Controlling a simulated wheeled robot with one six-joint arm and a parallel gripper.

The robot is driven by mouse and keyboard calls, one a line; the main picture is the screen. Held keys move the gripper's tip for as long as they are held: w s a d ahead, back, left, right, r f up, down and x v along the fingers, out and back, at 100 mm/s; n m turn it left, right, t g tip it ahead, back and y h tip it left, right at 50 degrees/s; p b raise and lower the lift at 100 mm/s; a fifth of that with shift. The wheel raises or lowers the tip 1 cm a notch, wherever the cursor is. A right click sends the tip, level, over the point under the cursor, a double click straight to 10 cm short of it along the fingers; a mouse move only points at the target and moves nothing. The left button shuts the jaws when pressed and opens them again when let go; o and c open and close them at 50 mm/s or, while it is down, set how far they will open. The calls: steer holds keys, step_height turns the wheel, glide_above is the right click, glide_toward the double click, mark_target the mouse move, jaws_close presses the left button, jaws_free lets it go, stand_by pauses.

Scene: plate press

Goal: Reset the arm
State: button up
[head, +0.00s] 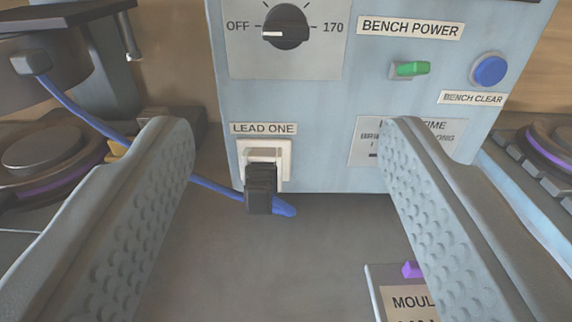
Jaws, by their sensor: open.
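My gripper (290,150) is open, with its two grey dimpled fingers at the left and right and nothing between them. It faces a light blue control box (300,110). A black plug (262,190) on a blue cable sits at the white socket (283,150) labelled LEAD ONE, seen between the fingers. My right finger covers part of a label on the box.
The box has a black dial (286,27), a green switch (411,69) and a blue button (490,71). Press parts with round plates (45,150) stand at the left and right. A moulding sign (405,300) is at the lower right. Grey bench in the lower middle is clear.

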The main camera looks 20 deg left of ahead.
stand_by(0.3)
steer(key=s+d+r+m+h, duration=0.1)
steer(key=s+d, duration=0.5)
steer(key=s, duration=0.4)
steer(key=s+d+r+m+h, duration=0.1)
steer(key=s+d+r+h, duration=0.1)
steer(key=s+d, duration=0.5)
steer(key=s+d+r+m+h, duration=0.1)
steer(key=s+d, duration=0.5)
steer(key=s, duration=0.8)
steer(key=shift+s+d+r+h, duration=0.3)
steer(key=shift+d+r+h, duration=0.05)
steer(key=shift+h, duration=0.15)
